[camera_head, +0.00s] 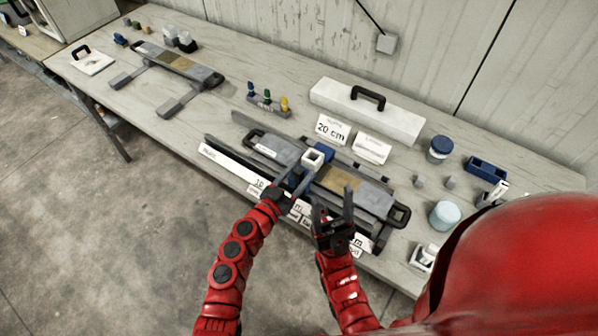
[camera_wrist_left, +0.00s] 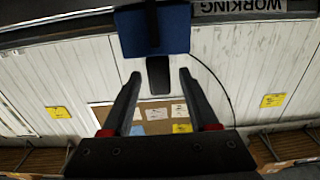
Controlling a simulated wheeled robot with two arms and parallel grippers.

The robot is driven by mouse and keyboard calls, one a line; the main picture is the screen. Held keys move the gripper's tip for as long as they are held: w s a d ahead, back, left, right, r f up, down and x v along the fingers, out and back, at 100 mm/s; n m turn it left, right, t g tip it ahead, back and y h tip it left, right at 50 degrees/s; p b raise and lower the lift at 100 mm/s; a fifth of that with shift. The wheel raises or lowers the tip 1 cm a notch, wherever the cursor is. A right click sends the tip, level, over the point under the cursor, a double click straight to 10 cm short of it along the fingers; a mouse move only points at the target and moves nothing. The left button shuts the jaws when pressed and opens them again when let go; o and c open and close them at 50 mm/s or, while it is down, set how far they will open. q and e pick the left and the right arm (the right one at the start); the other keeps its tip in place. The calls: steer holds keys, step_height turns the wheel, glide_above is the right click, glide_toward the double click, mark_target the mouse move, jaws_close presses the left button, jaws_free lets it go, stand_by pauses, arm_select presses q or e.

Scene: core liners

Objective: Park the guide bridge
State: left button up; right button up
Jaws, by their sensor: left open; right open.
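A long dark tray (camera_head: 377,194) with a tan core section (camera_head: 337,181) and a black end handle lies at the front of the bench. Across its middle stands a blue piece with a white square top (camera_head: 312,157), which looks like the guide bridge. My left gripper (camera_head: 298,180) is at the near side of this piece, open. In the left wrist view the open fingers (camera_wrist_left: 160,76) flank a dark rounded tab (camera_wrist_left: 158,77) below a blue block (camera_wrist_left: 170,33); contact is not clear. My right gripper (camera_head: 332,208) is open and empty, over the tray's near edge.
A white case (camera_head: 367,111) with a black handle, a "20 cm" card (camera_head: 331,130) and colored pegs (camera_head: 267,98) stand behind. Jars (camera_head: 445,214) and a blue holder (camera_head: 486,168) are at right.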

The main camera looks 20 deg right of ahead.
arm_select(q)
steer(key=shift+w+d, duration=0.2)
steer(key=shift+w, duration=0.05)
jaws_close()
stand_by(1.4)
